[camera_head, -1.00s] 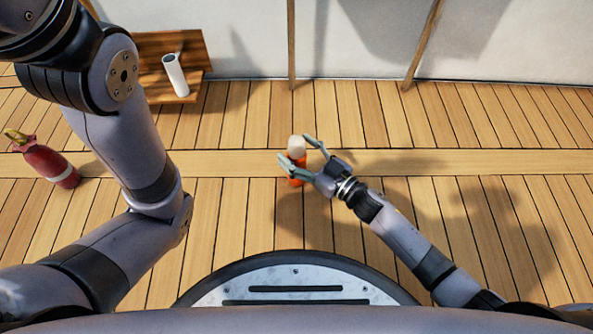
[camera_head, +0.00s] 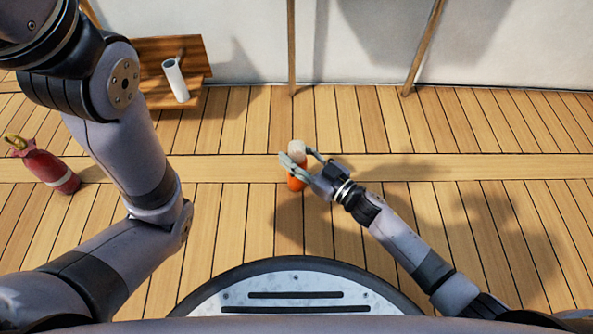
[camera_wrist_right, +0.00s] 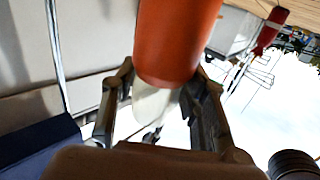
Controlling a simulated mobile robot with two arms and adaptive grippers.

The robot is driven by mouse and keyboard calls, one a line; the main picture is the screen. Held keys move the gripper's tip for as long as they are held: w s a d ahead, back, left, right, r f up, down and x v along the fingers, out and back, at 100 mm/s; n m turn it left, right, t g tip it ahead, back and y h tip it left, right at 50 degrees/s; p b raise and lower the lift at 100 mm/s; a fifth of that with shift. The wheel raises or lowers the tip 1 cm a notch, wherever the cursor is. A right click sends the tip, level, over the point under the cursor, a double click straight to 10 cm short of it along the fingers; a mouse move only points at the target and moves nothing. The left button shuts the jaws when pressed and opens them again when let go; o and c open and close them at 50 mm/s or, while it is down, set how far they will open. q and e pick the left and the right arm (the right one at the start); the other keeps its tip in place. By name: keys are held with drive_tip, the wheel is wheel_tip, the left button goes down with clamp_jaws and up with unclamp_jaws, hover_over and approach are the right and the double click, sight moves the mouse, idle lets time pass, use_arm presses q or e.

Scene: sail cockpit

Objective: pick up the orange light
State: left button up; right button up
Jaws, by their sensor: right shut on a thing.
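In the right wrist view the orange body (camera_wrist_right: 175,40) fills the top middle, and the whitish end sits between the fingers of the right gripper (camera_wrist_right: 160,105). My left arm comes in from the left in the head view, but its gripper is out of the picture.
A red bottle-like object (camera_head: 50,170) with a yellow top lies at the left on the deck (camera_head: 240,215). A wooden shelf or box (camera_head: 190,60) with a white cylinder (camera_head: 175,79) stands at the back left. Thin wooden posts (camera_head: 291,45) stand along the pale back wall. Deck right of centre is clear.

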clamp_jaws()
drive_tip(key=shift+r, duration=0.1)
idle(0.4)
